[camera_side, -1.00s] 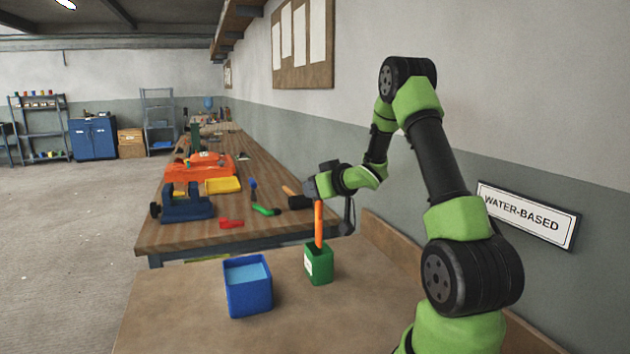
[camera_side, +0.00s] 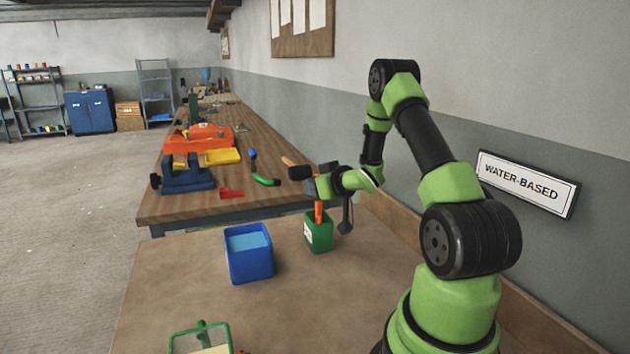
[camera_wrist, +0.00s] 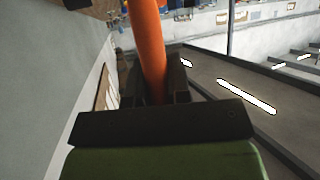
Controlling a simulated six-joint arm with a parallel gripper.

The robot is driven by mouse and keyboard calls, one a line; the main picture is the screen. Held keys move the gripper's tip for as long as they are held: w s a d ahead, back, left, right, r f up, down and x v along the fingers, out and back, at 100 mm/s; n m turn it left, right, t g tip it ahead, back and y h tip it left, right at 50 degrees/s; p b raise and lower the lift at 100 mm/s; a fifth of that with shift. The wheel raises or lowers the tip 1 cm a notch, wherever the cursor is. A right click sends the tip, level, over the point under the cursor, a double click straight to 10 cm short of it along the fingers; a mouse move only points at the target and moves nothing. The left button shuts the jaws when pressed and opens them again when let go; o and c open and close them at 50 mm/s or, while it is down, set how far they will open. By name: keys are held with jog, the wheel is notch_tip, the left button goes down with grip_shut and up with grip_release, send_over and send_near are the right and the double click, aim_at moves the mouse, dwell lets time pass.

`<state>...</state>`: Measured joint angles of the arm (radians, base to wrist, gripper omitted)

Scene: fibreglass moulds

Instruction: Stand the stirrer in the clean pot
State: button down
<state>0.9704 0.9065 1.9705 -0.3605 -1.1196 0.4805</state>
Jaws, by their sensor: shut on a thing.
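The stirrer is an orange stick (camera_side: 319,212). In the side view its lower part goes down into a small green pot (camera_side: 322,236) with a white label, and its lower end is hidden inside. My gripper (camera_side: 318,195) is shut on the stirrer, just above the pot's rim. In the wrist view the orange stirrer (camera_wrist: 148,45) runs up between the dark fingers (camera_wrist: 158,90). The stirrer looks nearly upright. I cannot tell whether it touches the pot's floor, and the inside of the green pot is hidden.
A blue pot (camera_side: 249,262) with light blue liquid stands left of the green pot. A green-edged container (camera_side: 204,337) is cut off at the bottom. Behind is a wooden bench (camera_side: 225,204) with a blue vice (camera_side: 186,180) and tools. The wall rises on the right.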

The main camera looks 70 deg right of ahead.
jog(key=shift+f, duration=0.1)
jog(key=c, duration=1)
grip_release()
jog(key=v, duration=0.7)
jog(key=shift+s+a, duration=0.15)
jog(key=shift+s, duration=0.05)
